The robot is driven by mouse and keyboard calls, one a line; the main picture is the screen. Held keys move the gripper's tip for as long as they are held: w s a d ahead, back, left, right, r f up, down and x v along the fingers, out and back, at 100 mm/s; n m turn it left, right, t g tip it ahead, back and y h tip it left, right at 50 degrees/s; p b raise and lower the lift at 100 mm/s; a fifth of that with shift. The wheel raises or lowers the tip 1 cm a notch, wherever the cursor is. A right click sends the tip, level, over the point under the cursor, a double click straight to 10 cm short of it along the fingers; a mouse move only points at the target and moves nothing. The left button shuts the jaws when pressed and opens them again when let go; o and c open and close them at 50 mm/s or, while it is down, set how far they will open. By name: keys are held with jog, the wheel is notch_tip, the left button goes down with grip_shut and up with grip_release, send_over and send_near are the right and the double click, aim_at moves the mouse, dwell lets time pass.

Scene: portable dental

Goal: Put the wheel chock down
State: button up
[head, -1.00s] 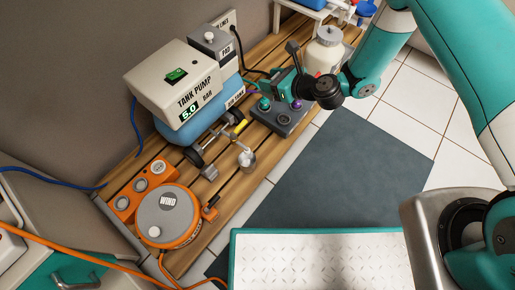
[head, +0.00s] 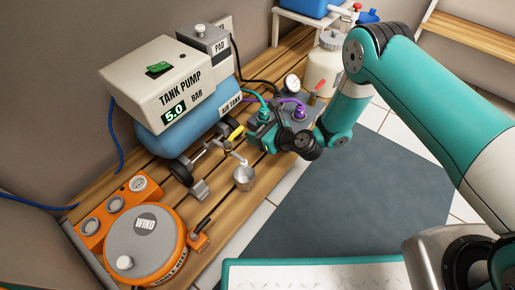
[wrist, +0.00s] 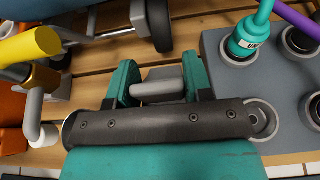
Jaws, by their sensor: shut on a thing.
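My gripper (wrist: 157,92) is shut on a grey block, the wheel chock (wrist: 158,87), which shows between the two teal fingers in the wrist view. Its lower part is hidden by the gripper body. It is over the wooden slats, with a black wheel (wrist: 158,22) just beyond it; I cannot tell whether it touches the slats. In the head view my teal gripper (head: 254,138) is beside the air tank (head: 185,130), and the held chock is hidden there. Another grey wedge-like piece (head: 200,190) lies on the slats near the tank's front wheel.
A grey block with teal and purple hose connectors (wrist: 235,80) stands close right of my gripper. A yellow-handled valve (wrist: 30,45) is close on the left. Dark floor mat (head: 330,205) is clear.

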notch_tip(320, 180, down, 5)
jog(key=b, duration=0.3)
jog(key=shift+f, duration=0.2)
jog(key=shift+r, duration=0.1)
jog(key=o, duration=0.6)
jog(key=shift+f, duration=0.2)
jog(key=shift+c, duration=0.2)
jog(key=o, duration=0.4)
jog(key=shift+o, duration=0.2)
